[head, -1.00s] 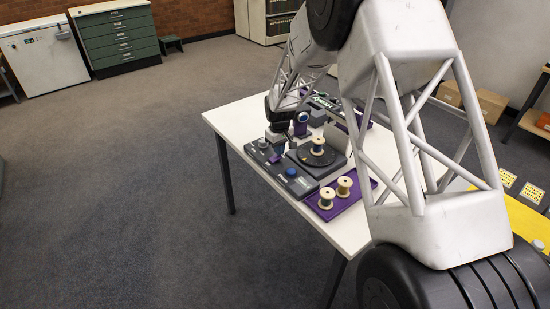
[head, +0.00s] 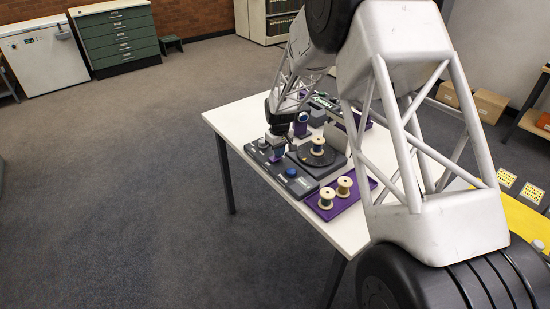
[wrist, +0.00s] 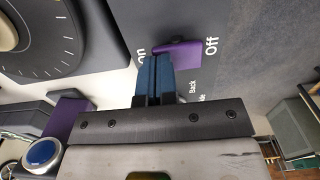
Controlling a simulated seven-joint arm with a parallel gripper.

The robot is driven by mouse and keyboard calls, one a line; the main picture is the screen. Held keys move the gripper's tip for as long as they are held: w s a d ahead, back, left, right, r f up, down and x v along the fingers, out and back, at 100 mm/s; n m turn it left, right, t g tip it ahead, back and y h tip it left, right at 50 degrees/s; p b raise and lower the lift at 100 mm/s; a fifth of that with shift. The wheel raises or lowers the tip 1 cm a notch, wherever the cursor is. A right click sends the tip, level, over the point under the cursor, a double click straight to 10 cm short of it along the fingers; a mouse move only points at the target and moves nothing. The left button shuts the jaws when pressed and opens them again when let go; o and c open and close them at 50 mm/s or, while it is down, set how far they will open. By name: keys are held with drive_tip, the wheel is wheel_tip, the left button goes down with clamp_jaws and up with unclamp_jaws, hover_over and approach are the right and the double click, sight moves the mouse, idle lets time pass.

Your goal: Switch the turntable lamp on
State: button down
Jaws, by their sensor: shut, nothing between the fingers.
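A purple switch lever (wrist: 183,50) sits on a dark grey panel between the printed words "On" and "Off" in the wrist view. It lies close to "Off". My gripper (wrist: 153,62) is shut and empty, with blue fingertips beside the lever on its "On" side; I cannot tell whether they touch it. In the head view my gripper (head: 279,153) is low over the control panel (head: 298,186). The turntable (head: 317,157) is a dark round plate with a cream spool (head: 318,146) on it. It also shows in the wrist view (wrist: 50,45).
A purple tray (head: 362,190) with two spools lies at the front of the white table (head: 222,118). A blue knob (head: 291,172) is on the panel. A blue-faced round device (head: 303,117) stands behind; I cannot tell if it is the lamp.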

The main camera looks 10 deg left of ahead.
idle(0.3)
drive_tip(key=shift+r, duration=2.95)
drive_tip(key=shift+s+d+r, duration=0.25)
drive_tip(key=shift+d+r, duration=0.1)
drive_tip(key=shift+r, duration=0.15)
drive_tip(key=s+d+r+m+t, duration=0.1)
drive_tip(key=s+d+r+m, duration=0.3)
drive_tip(key=s+d+r, duration=1.55)
drive_tip(key=s+d+r+m, duration=0.1)
drive_tip(key=s+d, duration=0.3)
drive_tip(key=s, duration=1.1)
drive_tip(key=s+d+r+m+t, duration=0.1)
drive_tip(key=s+d+m, duration=0.3)
drive_tip(key=s, duration=1.2)
drive_tip(key=shift+d+r+t, duration=0.25)
drive_tip(key=shift+d+t, duration=0.05)
drive_tip(key=shift+d, duration=0.2)
